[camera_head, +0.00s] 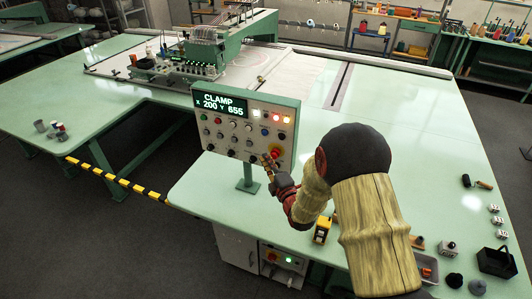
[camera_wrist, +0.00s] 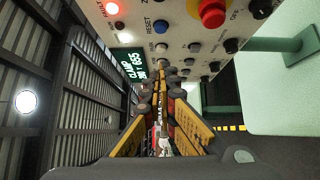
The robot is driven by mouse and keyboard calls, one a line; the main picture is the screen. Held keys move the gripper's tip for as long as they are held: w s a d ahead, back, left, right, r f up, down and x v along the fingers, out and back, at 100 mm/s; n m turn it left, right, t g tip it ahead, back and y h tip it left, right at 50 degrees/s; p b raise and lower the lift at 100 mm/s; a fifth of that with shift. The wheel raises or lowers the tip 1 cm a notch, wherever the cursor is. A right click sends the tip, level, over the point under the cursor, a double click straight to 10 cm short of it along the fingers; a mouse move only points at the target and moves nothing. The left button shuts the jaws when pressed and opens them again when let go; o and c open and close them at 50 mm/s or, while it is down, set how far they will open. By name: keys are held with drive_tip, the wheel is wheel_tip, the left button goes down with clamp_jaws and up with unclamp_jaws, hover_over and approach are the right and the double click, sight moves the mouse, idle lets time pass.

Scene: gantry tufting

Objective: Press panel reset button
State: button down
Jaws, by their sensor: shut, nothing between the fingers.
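The control panel (camera_head: 246,122) stands on a post at the table's near edge, its display reading CLAMP, X 200 Y 655. The blue button beside the RESET label (camera_wrist: 161,26) shows in the wrist view, near the upper middle. A blue button (camera_head: 265,132) also shows on the panel's right half in the head view. My gripper (camera_head: 266,159) is shut and empty at the panel's lower right, with its tips close to the panel face. In the wrist view, my gripper's fingertips (camera_wrist: 159,70) lie below the blue button in the picture, apart from it. Whether the tips touch the panel cannot be told.
A red emergency stop knob (camera_wrist: 212,12) is close to the blue button, and several other buttons and lamps surround it. The tufting machine (camera_head: 190,60) stands behind the panel. A black basket (camera_head: 497,262) and small parts lie at the right edge.

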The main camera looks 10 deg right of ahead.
sight(265, 133)
drive_tip(key=w+p, duration=0.2)
drive_tip(key=w, duration=0.9)
drive_tip(key=shift+w+d+r, duration=0.15)
drive_tip(key=shift+w+d, duration=0.2)
drive_tip(key=shift+d, duration=0.1)
drive_tip(key=shift+w+d, duration=0.1)
